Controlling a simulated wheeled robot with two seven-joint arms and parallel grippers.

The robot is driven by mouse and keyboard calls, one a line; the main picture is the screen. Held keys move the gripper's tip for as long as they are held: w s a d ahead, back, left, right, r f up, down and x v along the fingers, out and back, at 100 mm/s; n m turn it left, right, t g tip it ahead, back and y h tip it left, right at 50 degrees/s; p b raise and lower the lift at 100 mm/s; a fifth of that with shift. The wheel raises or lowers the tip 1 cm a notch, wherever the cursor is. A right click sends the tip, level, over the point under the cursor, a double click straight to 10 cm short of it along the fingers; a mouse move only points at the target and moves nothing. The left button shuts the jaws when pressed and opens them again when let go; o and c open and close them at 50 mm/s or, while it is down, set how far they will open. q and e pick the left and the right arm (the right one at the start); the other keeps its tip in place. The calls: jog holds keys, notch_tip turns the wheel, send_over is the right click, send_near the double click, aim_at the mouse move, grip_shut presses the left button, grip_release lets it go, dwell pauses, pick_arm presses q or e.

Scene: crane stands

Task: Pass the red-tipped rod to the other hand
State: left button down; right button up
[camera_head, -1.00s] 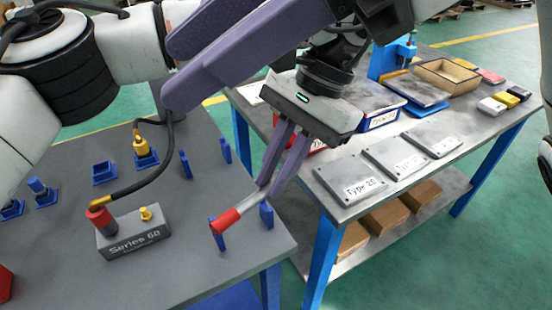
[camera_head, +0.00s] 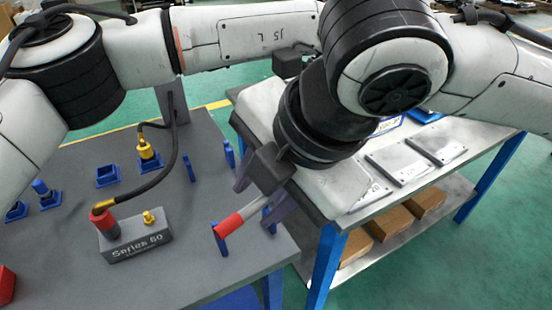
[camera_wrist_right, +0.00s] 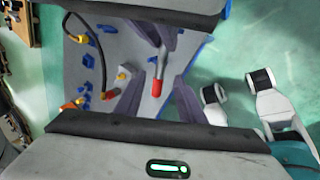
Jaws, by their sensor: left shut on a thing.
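The rod is grey with a red tip (camera_head: 228,226) that points down-left over the front right part of the grey table. My right gripper (camera_head: 258,202) reaches in from the upper right with its purple fingers apart, one on each side of the rod. In the right wrist view its open fingers (camera_wrist_right: 160,84) stand around the red end (camera_wrist_right: 157,86); contact cannot be told. My left gripper is mostly hidden behind the right arm in the head view. It shows at the top of the right wrist view (camera_wrist_right: 142,66) and holds the grey part of the rod.
A second table with grey plates (camera_head: 398,160) lies to the right. My arms cover much of the upper view.

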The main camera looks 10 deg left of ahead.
aim_at(248, 211)
jog(key=shift+x, duration=2.25)
grip_shut()
pick_arm(q)
jog(key=c, duration=1.7)
grip_release()
jog(key=shift+o, duration=0.2)
jog(key=v, duration=0.7)
jog(key=shift+r, duration=0.25)
jog(key=shift+d, duration=0.1)
